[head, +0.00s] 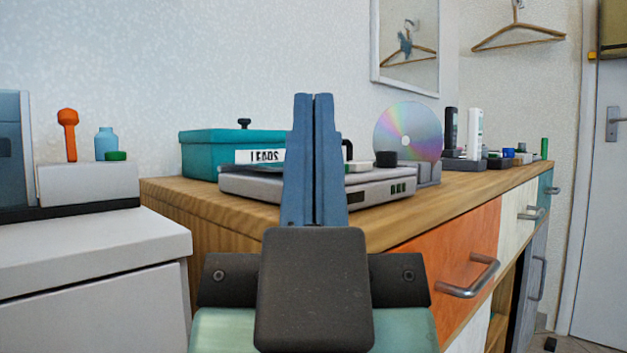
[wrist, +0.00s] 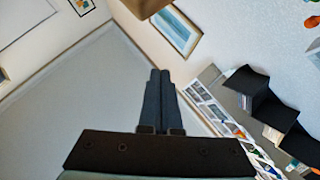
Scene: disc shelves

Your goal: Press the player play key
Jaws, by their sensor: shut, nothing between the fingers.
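A flat light-grey player (head: 375,192) sits on the wooden sideboard in the head view. My gripper hides its middle. Its front face shows a dark display and a group of small dark-green keys (head: 398,188) towards the right end. I cannot make out any key symbols. A black round piece (head: 386,159) stands at its top right. My gripper (head: 313,97) is shut and empty, fingers pointing up, in front of the player in the picture and apart from the keys. In the wrist view my gripper (wrist: 159,72) is also shut; the player is not seen there.
The wooden sideboard (head: 210,200) has an orange drawer with a metal handle (head: 468,280). A teal box (head: 205,150) labelled LEADS stands behind the player. A shiny disc (head: 408,132) stands upright to the right, with several small items beyond. A white cabinet (head: 90,255) is at left.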

